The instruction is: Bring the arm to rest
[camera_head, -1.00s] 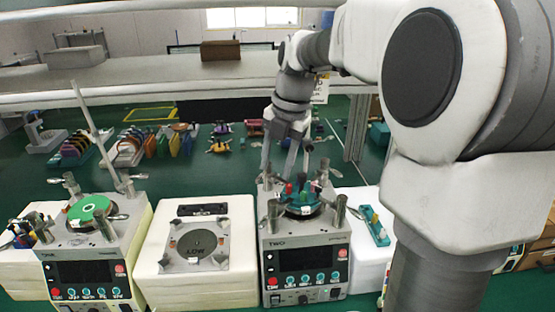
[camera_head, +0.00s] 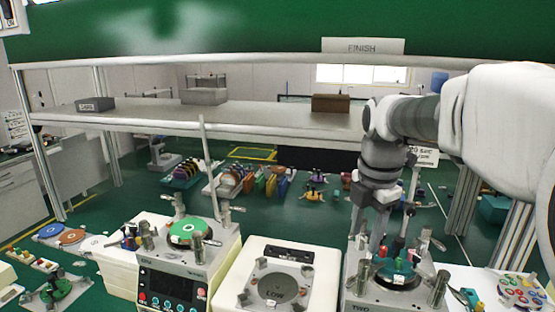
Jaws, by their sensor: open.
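My gripper (camera_head: 378,245) hangs at the end of my arm on the right side of the head view, pointing down. Its jaws are open and it is just above or behind the right-hand machine (camera_head: 375,290), the one marked TWO. A teal round fixture (camera_head: 397,269) with coloured pegs sits on top of that machine. The gripper tips overlap the machine top, and I cannot tell whether they touch anything. I see nothing held between the fingers. My arm is bent, with its upper links at the right edge.
A machine with a green disc (camera_head: 187,232) stands left, and a flat plate (camera_head: 277,286) on a white block lies between the machines. A shelf (camera_head: 250,119) runs behind the arm, with a FINISH sign (camera_head: 362,46) above. Coloured parts stand in racks (camera_head: 250,182) further back.

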